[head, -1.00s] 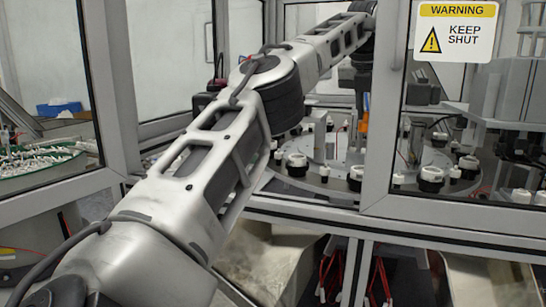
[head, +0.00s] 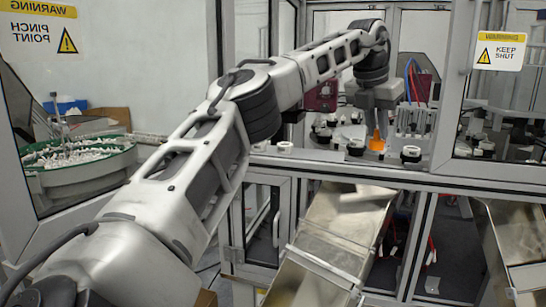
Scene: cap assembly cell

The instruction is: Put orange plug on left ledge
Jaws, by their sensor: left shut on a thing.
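My left arm comes in from the left and reaches through the open front of the cell. My left gripper (head: 378,122) points down and is shut on the orange plug (head: 377,142). The plug is upright, with a wider base below the fingers. It hangs at about the height of the front sill (head: 320,156); I cannot tell whether it touches anything below. The sill runs left from the plug, and its left part is partly hidden by my arm. My right gripper is not in view.
White-and-black caps (head: 411,153) stand near the plug, and another cap (head: 285,147) sits further left. A framed door with a warning sign (head: 499,51) is to the right. A metal chute (head: 335,235) slopes below the opening. A green bowl of white parts (head: 75,160) is at left.

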